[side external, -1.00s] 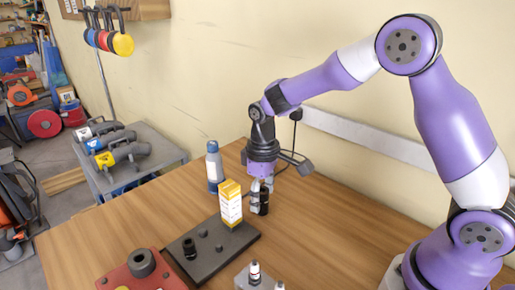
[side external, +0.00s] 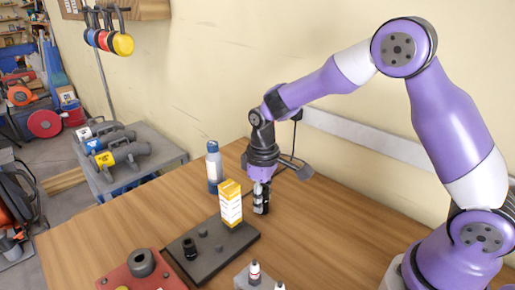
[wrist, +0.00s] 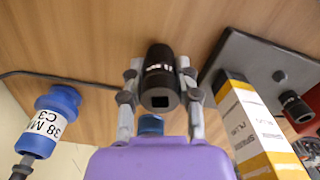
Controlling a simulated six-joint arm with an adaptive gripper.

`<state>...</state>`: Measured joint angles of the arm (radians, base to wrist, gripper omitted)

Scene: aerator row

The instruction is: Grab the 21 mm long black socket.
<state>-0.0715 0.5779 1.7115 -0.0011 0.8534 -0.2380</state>
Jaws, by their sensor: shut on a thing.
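The long black socket (wrist: 159,60) has a white printed band and a square drive hole facing the wrist camera. My gripper (wrist: 158,75) is shut on it, with one grey finger on each side of its body. In the side view the socket (side external: 261,208) is upright at or very near the wooden table, under my gripper (side external: 261,197), just right of the yellow and white box. I cannot read its size marking, and the fingers partly hide it.
The yellow and white box (side external: 231,205) stands close to the left of my gripper, by a dark plate (side external: 215,262) with pegs and a small black socket (side external: 190,249). A red block (side external: 170,281) is at front.

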